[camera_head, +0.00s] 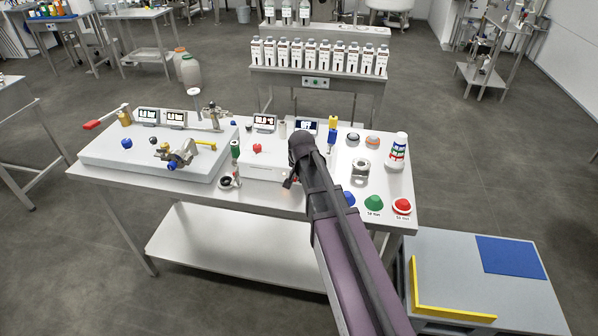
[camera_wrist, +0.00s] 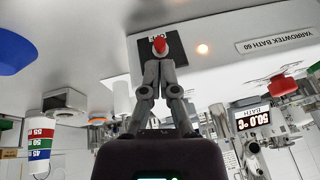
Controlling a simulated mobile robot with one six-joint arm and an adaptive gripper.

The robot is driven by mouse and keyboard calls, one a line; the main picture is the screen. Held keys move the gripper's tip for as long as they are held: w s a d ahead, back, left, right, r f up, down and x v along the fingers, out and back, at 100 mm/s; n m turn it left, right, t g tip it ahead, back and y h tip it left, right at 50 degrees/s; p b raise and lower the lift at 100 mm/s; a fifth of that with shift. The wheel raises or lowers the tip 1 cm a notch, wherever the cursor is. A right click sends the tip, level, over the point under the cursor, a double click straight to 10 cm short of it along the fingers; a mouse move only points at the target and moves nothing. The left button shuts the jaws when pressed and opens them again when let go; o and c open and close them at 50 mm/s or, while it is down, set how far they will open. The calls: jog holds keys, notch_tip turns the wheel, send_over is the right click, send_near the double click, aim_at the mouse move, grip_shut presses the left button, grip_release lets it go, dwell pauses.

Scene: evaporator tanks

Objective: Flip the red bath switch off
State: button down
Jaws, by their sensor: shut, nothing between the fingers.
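The red switch (camera_wrist: 160,44) sits on a black plate (camera_wrist: 180,50) on the white bath housing (camera_wrist: 225,25) in the wrist view, which is upside down. My gripper (camera_wrist: 158,62) is shut and empty, its fingertips right at the switch. I cannot tell whether they touch it. The bath display (camera_wrist: 253,118) reads 50.0 °C. In the head view my gripper (camera_head: 289,183) is at the front of the white bath housing (camera_head: 258,173); my arm and gripper hide the switch there.
A red knob (camera_head: 257,148) is on top of the bath. A white unit with valves (camera_head: 110,155) stands to its left on the table.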

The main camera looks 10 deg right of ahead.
jog(key=shift+s+a+f, duration=0.1)
jog(key=shift+f, duration=0.15)
jog(key=shift+a, duration=0.25)
dwell(0.3)
